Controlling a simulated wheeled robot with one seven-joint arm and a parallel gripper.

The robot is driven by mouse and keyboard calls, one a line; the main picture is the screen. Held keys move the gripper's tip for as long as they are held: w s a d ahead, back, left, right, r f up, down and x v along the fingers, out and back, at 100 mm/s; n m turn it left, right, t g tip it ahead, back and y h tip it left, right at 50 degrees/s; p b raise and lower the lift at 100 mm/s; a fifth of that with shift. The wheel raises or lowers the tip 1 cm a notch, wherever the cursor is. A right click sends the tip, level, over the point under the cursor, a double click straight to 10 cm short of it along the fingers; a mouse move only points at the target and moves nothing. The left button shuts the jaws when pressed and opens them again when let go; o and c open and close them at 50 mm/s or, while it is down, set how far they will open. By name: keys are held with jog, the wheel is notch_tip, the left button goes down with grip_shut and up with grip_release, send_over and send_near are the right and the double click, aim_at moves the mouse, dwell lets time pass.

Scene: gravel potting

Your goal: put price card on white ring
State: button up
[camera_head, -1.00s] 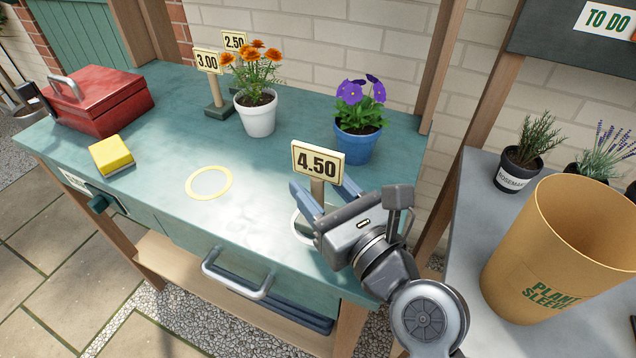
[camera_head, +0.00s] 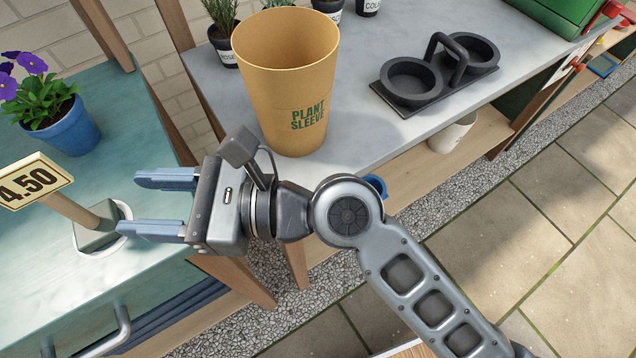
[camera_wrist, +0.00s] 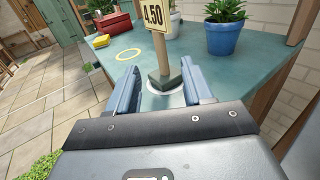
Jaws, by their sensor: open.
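The 4.50 price card (camera_head: 32,181) stands on a wooden post with a dark green base (camera_head: 97,234). In the head view its base is over the white ring (camera_head: 126,214), whose right edge shows around it. In the wrist view the card (camera_wrist: 153,14) is upright, and its base (camera_wrist: 166,81) sits on the ring (camera_wrist: 172,101), seemingly inside its outline. My gripper (camera_head: 138,205) is open and empty, its blue fingers pointing at the base from the right, apart from the post. The wrist view shows the fingers (camera_wrist: 158,90) spread on either side of the base, nearer the camera.
A blue pot (camera_head: 66,128) with purple flowers stands behind the card. A yellow ring (camera_wrist: 129,54) lies bare on the green bench. A tall plant sleeve bin (camera_head: 287,85) and a black two-cup carrier (camera_head: 436,75) stand on the grey table to the right.

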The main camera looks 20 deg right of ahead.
jog(key=s+d+f+n+t+h, duration=0.35)
jog(key=d+f+h, duration=0.2)
jog(key=d, duration=0.65)
jog(key=s+d+f+n+t+h, duration=0.2)
jog(key=d+f+n+t+h, duration=0.25)
jog(key=d, duration=0.65)
jog(key=s+d+r+n+h, duration=0.2)
jog(key=s+d+n+h, duration=0.1)
jog(key=s+n, duration=0.4)
jog(key=s+d+r+n+h, duration=0.3)
jog(key=s+d+n, duration=0.3)
jog(key=s, duration=0.5)
jog(key=shift+s+n+t+h, duration=0.3)
jog(key=shift+s+n+h, duration=0.05)
jog(key=shift+n+h, duration=0.15)
jog(key=shift+c, duration=0.3)
